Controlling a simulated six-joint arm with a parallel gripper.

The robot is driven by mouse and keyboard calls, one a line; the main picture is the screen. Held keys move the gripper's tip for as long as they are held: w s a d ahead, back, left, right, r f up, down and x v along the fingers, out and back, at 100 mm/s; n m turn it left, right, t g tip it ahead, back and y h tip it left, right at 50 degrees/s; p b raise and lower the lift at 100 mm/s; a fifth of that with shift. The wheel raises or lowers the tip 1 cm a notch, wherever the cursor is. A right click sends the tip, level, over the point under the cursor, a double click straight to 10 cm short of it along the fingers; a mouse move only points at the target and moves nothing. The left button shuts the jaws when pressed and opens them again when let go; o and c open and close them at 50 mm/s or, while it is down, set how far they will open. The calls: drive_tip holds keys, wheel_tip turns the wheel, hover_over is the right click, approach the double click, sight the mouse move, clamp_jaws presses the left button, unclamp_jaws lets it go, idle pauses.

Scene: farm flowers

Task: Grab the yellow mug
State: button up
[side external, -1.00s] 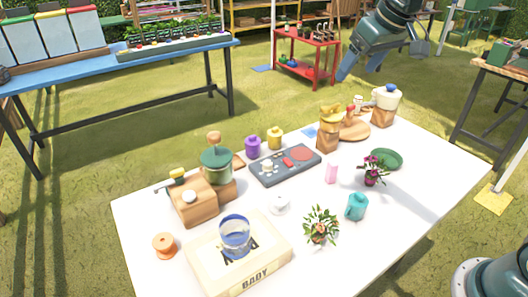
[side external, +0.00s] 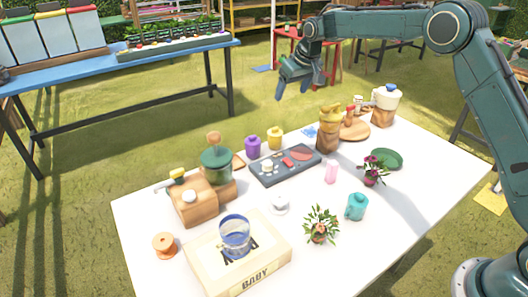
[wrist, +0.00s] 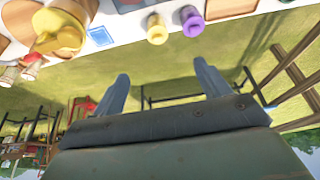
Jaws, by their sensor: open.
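A small yellow mug-like vessel (side external: 275,138) stands at the far edge of the white table, next to a purple one (side external: 253,147). In the wrist view the yellow one (wrist: 157,29) and the purple one (wrist: 191,21) are near the top edge. A larger yellow vessel (side external: 330,113) sits on a wooden block to the right; it also shows in the wrist view (wrist: 58,33). I cannot tell for sure which is the mug. My gripper (side external: 292,93) is open and empty, in the air above and beyond the far table edge, apart from all of them.
A dark tray (side external: 285,166) lies in front of the small yellow and purple vessels. A green jar (side external: 215,162) and wooden box (side external: 195,200) stand left. A white pitcher (side external: 386,97) stands at the back right. The white table (side external: 375,240) has bare room at its front right.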

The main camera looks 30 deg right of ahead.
drive_tip(key=w+x, duration=0.1)
drive_tip(key=x, duration=0.5)
drive_tip(key=shift+d, duration=0.25)
drive_tip(key=shift+w, duration=0.1)
hover_over(276, 128)
drive_tip(key=s, duration=0.2)
drive_tip(key=shift+a+f, duration=0.15)
drive_tip(key=shift+f, duration=3.75)
drive_tip(key=shift+f, duration=0.15)
drive_tip(key=shift+x, duration=2.45)
drive_tip(key=c, duration=1.4)
